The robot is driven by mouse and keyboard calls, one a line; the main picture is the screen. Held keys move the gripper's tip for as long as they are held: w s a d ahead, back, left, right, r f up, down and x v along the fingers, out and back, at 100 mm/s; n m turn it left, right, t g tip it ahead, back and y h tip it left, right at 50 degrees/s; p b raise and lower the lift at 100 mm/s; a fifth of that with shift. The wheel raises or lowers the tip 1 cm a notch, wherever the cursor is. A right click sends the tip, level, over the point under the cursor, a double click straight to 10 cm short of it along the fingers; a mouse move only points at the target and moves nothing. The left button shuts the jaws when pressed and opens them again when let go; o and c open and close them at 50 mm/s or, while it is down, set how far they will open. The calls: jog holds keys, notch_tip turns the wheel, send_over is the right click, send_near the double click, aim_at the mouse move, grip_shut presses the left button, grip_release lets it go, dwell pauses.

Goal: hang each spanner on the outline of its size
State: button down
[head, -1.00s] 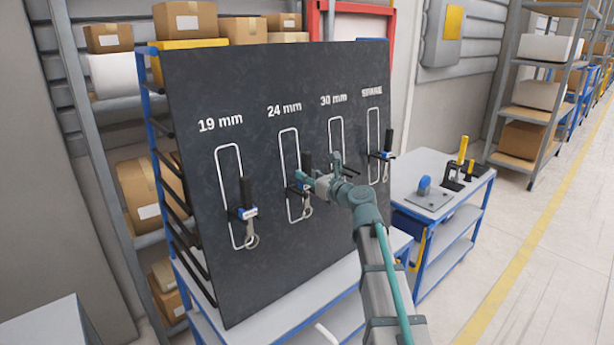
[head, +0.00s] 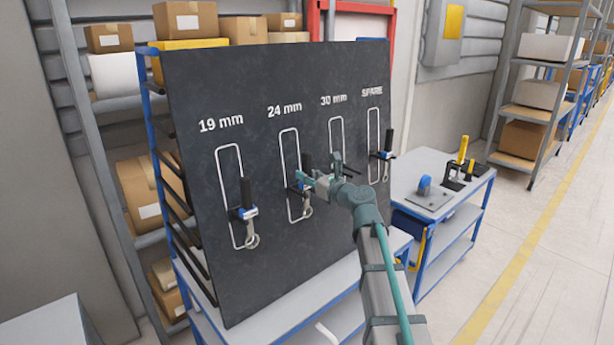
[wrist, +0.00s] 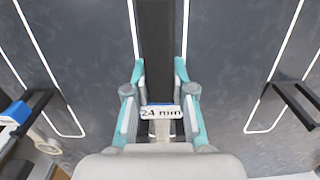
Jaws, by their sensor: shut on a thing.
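My gripper (head: 315,174) is shut on a black-handled spanner (head: 306,207) at the 24 mm outline (head: 283,155) of the dark board. In the wrist view the spanner (wrist: 158,45) stands upright between the fingers, its tag reading 24 mm; its lower end is hidden. Whether it rests on the hook is not clear. A spanner with a blue band (head: 245,200) hangs upright on the 19 mm outline (head: 219,165); its tag is too small to read. Another spanner (head: 387,145) hangs at the SPARE outline (head: 370,125). The 30 mm outline (head: 331,130) shows no spanner.
The dark board (head: 260,265) stands tilted on a blue-framed bench (head: 345,315). Bare hook prongs (wrist: 295,103) stick out at the outline right of my gripper in the wrist view. A side cart (head: 470,200) with small fixtures stands right of the board.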

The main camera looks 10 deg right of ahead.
jog(key=shift+f+b, duration=0.45)
jog(key=shift+f, duration=0.3)
dwell(0.4)
jog(key=c, duration=0.9)
grip_release()
